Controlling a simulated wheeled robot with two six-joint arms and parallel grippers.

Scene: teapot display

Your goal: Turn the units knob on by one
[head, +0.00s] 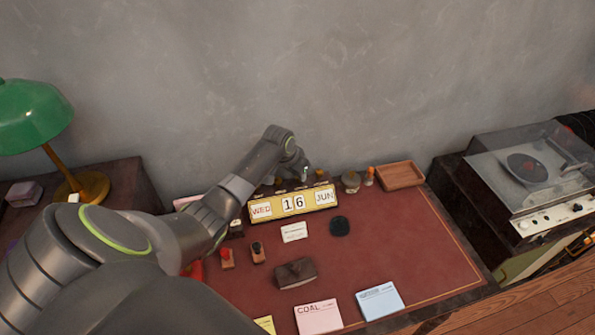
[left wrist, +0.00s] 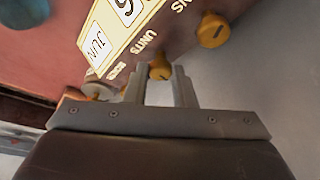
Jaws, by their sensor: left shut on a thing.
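The yellow desk calendar (head: 293,203) stands at the back of the red desk top and reads WED, 1, 6, JUN. It also shows upside down in the left wrist view (left wrist: 112,30), with the word UNITS printed on its top edge. The brass units knob (left wrist: 160,69) is beside that word. My right gripper is in neither view.
Another brass knob (left wrist: 213,30) sits close by on the calendar. A wooden tray (head: 401,175) and small pots stand right of it. Stamps (head: 295,273) and cards (head: 318,316) lie in front. The desk's right part is clear.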

